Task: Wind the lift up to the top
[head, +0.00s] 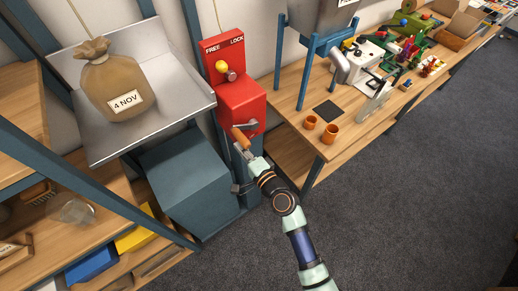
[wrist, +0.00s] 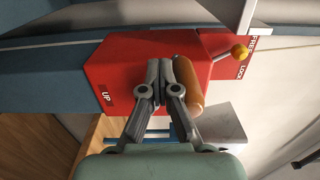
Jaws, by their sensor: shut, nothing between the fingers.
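The red winch box (head: 240,101) stands on a blue post, with a crank on its front ending in an orange-brown handle (head: 240,137). The handle also shows in the wrist view (wrist: 188,85). My gripper (head: 241,150) is shut and empty at the crank; in the wrist view its fingers (wrist: 162,72) are just left of the handle, not around it. I cannot tell whether they touch it. A yellow-knobbed lever (head: 221,66) leans left below the FREE and LOCK plate. The grey lift platform (head: 180,112) carries a tied brown sack (head: 117,88) labelled "4 NOV".
A blue-grey block (head: 187,181) stands below the platform. At right a wooden bench (head: 340,133) holds two orange cups (head: 320,128) and a hopper on a blue frame (head: 300,60). Wooden shelves with bins are at left. The dark carpet (head: 420,200) at right is clear.

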